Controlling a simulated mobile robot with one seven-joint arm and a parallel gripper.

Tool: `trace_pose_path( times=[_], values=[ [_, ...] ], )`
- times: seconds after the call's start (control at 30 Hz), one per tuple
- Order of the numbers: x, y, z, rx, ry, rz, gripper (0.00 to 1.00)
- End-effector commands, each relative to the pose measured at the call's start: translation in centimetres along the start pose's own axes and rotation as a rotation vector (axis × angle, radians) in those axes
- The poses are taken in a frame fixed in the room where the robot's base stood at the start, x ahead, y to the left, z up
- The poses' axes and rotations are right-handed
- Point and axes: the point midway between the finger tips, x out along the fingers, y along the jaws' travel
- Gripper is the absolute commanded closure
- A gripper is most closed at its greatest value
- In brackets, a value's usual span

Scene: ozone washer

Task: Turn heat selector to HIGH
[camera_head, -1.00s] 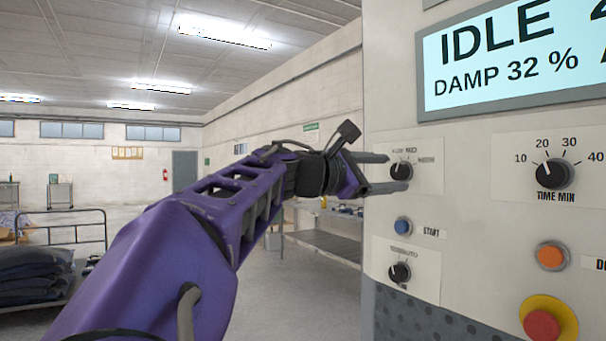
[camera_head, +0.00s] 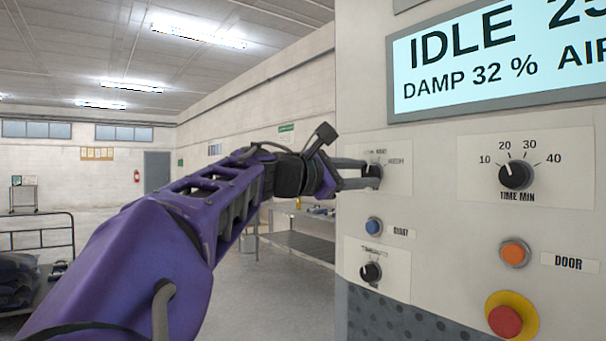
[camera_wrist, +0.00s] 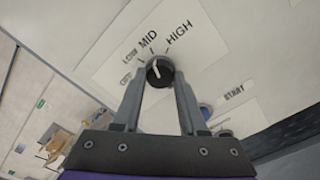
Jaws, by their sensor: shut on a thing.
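The heat selector (camera_wrist: 160,71) is a small black round knob with a white pointer line, on a white label plate. In the wrist view its labels show LOW, MID and HIGH, with one more label at the left too blurred to read. The pointer line leans up and slightly left, roughly toward the MID mark. My gripper (camera_wrist: 160,78) has one finger on each side of the knob and is shut on it. In the head view, my gripper (camera_head: 372,174) reaches the panel from the left, and its fingers partly hide the knob.
A blue START button (camera_head: 374,226) and another black knob (camera_head: 370,272) sit just below. The TIME MIN knob (camera_head: 516,176), an orange DOOR button (camera_head: 514,253) and a red button (camera_head: 505,320) are to the right. The display (camera_head: 500,62) reads IDLE.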

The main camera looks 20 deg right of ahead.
Motion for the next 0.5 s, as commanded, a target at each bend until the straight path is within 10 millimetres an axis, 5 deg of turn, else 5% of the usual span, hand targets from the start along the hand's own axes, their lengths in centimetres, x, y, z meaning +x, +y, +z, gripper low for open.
trace_pose_path(
  times=[0.5],
  values=[
    [-0.03,0.00,-0.04,0.201,-0.004,0.004,1.00]
  ],
)
